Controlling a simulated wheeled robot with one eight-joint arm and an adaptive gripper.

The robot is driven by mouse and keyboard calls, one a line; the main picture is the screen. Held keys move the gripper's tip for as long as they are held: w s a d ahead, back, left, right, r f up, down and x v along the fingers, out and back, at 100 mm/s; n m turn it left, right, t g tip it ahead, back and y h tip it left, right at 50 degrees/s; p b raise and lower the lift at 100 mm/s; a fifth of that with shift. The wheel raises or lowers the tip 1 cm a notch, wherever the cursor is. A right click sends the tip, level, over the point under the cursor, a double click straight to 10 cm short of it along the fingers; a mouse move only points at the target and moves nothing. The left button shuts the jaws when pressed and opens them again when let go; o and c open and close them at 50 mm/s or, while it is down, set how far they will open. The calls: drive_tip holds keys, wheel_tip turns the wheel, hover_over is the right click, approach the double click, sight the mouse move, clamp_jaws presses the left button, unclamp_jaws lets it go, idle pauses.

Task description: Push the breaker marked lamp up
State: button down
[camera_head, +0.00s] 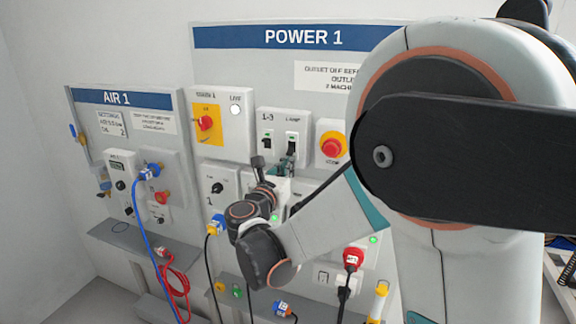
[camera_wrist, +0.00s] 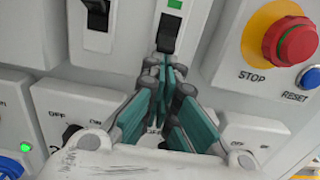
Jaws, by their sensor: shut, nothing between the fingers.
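The breaker marked lamp (camera_head: 292,139) is the right one of two on a light box on the POWER 1 board. In the wrist view its black lever (camera_wrist: 167,32) shows at the top middle, with a green patch above it. My gripper (camera_head: 286,163) is just below this breaker. In the wrist view my gripper (camera_wrist: 170,68) is shut and empty, its teal fingertips together right under the lever's lower end. I cannot tell whether they touch it.
The 1-3 breaker (camera_head: 267,141) is close on the left. A red stop button (camera_head: 332,146) on yellow is close on the right, with a blue reset button (camera_wrist: 309,78) beside it. Switch boxes and plugged cables lie below. The AIR 1 board (camera_head: 115,98) is further left.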

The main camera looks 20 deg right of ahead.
drive_tip(key=shift+s+a+r+p, duration=0.1)
drive_tip(key=shift+r+p, duration=0.15)
drive_tip(key=shift+p, duration=0.25)
drive_tip(key=r+g+y+p, duration=0.1)
drive_tip(key=g+p, duration=0.1)
drive_tip(key=p, duration=0.1)
drive_tip(key=s+r+g+y+p, duration=0.1)
drive_tip(key=g+y+p, duration=0.1)
drive_tip(key=p, duration=0.2)
drive_tip(key=a+r+g+y+p, duration=0.1)
drive_tip(key=r+g+y+p, duration=0.1)
drive_tip(key=g+p, duration=0.1)
drive_tip(key=shift+s+p, duration=0.15)
drive_tip(key=shift+p, duration=0.35)
